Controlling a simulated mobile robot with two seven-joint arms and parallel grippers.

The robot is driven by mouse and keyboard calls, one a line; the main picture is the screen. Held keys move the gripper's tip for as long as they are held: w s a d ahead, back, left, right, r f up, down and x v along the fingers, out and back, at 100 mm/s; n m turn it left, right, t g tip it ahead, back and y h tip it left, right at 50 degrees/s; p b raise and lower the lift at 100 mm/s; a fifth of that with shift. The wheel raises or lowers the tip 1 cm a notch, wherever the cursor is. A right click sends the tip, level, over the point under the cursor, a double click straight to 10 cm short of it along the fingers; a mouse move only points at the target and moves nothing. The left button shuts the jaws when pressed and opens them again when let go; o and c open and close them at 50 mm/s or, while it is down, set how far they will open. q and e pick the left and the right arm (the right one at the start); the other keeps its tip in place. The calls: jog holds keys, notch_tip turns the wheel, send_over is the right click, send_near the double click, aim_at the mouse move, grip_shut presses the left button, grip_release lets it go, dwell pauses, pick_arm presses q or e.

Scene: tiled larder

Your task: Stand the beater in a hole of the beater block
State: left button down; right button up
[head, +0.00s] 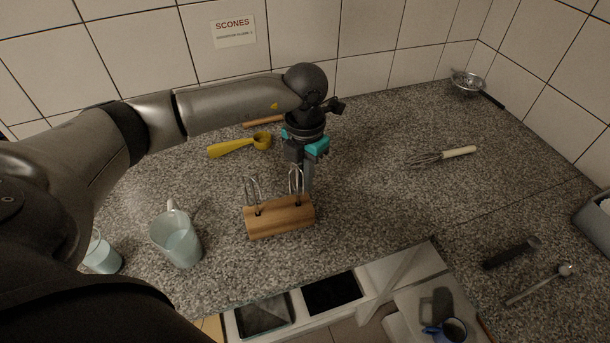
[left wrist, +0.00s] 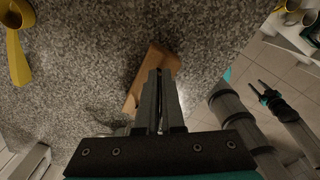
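The wooden beater block (head: 282,220) stands on the counter. One wire beater (head: 252,190) stands at its left end. Another beater (head: 296,182) is upright at its right end, wire loops up and a dark collar at the block's top. My left gripper (head: 308,180) points down right beside this second beater, at the block's back right. In the left wrist view my fingers (left wrist: 162,75) are close together over the block (left wrist: 138,98). The view does not show whether they pinch the beater or are apart from it.
A whisk (head: 445,156) lies to the right, with clear counter between. Dark arm parts show in the left wrist view.

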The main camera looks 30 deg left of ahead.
dwell(0.4)
pick_arm(q)
jog(key=shift+c, duration=2.4)
grip_release()
jog(key=shift+r+p, duration=2.2)
jog(key=shift+r, duration=0.8)
